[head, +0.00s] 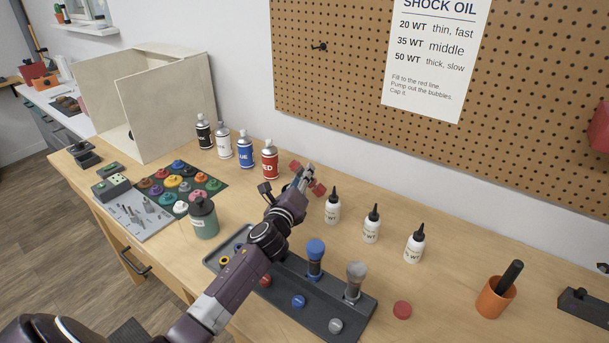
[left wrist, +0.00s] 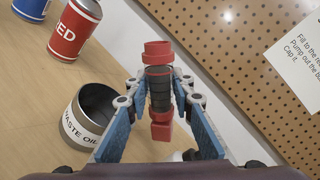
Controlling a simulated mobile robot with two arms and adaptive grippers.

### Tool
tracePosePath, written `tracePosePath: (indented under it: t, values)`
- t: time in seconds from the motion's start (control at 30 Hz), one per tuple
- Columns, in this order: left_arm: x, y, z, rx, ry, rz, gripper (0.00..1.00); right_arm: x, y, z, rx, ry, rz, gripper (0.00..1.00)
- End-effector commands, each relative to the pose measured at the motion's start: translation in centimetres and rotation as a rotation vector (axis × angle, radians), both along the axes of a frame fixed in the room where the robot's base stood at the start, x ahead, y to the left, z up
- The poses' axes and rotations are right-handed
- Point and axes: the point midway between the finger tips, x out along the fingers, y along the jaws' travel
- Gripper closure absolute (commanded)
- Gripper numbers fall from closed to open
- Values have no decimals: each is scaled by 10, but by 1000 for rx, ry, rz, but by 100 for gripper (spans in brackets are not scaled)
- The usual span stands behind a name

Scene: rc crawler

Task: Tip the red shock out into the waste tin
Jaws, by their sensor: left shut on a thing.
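My left gripper (head: 305,180) is shut on the red shock (head: 319,189), which has red ends and a dark body. It holds the shock above the bench, tilted in the head view. The left wrist view shows the shock (left wrist: 158,52) between the blue fingers of the gripper (left wrist: 160,95). The waste tin (left wrist: 72,128), a grey open tin labelled WASTE OIL, stands left of the shock in the left wrist view. Its inside looks dark. I cannot make the tin out in the head view, where my arm covers part of the bench. My right gripper is not in view.
A dark rack (head: 365,308) holds a blue shock (head: 315,258) and a grey shock (head: 355,280). Several spray cans (head: 270,160) stand behind left. White oil bottles (head: 371,226) stand to the right, with an orange cup (head: 494,298) beyond. A red disc (head: 402,310) lies on the bench.

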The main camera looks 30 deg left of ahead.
Motion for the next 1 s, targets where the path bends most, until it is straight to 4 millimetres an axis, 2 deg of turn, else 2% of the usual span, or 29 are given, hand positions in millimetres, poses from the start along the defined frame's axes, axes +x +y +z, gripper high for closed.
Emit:
tracePosePath:
  t: [0.03,0.23,0.4,0.47,0.6,0.8,1.0]
  values:
    - [1,-4,-10,-83,-23,-1,100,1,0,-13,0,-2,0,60]
    - [3,-15,-28,-427,-108,-1,100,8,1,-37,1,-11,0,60]
    - [4,-17,-22,-731,-184,-2,100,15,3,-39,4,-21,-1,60]
    - [4,-15,-11,-828,-206,-1,100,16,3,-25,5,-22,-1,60]
    - [3,-13,-7,-1023,-252,0,100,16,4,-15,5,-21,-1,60]
    - [3,-11,-6,-1170,-287,-1,100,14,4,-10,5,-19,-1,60]
    - [3,-11,-7,-1193,-293,-1,100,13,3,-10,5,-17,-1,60]
